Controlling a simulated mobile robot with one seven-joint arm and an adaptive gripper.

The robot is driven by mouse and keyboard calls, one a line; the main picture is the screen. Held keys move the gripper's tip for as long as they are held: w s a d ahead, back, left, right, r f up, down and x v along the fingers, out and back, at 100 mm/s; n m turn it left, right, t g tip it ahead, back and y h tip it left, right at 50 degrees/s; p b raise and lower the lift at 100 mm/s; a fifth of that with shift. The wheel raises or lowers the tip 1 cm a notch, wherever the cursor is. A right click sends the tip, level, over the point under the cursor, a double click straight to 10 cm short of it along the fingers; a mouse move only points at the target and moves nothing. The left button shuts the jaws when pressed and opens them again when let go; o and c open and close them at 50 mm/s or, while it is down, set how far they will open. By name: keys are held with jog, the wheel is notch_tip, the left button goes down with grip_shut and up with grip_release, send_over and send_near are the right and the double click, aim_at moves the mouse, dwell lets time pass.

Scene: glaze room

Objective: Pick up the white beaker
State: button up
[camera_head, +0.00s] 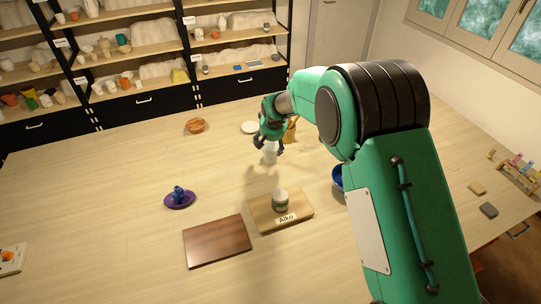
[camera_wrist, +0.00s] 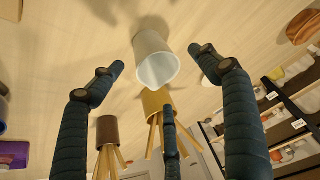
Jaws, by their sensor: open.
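The white beaker (camera_head: 270,154) stands on the table below my gripper (camera_head: 268,141) in the head view. In the wrist view the beaker (camera_wrist: 155,60) shows its open mouth near the picture's middle. My gripper (camera_wrist: 158,68) is open, with one finger to the left of the beaker, one to the right and a third lower in the picture. Gaps show between the side fingertips and the beaker, and I see no contact. My fingers partly hide the beaker's top in the head view.
Close to the beaker stand a yellow holder (camera_wrist: 158,101) and a brown holder (camera_wrist: 107,130), both with wooden sticks. A white plate (camera_head: 249,127) lies behind. A labelled board (camera_head: 263,217) bears a jar (camera_head: 280,201). A dark board (camera_head: 217,243) and purple dish (camera_head: 187,202) lie forward-left.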

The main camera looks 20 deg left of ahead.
aim_at(271, 147)
jog(key=shift+w+f, duration=0.1)
jog(key=shift+f, duration=0.1)
dwell(0.3)
jog(key=shift+x, duration=2.5)
jog(key=shift+w+d, duration=0.1)
jog(key=shift+w, duration=0.05)
jog(key=c, duration=1.1)
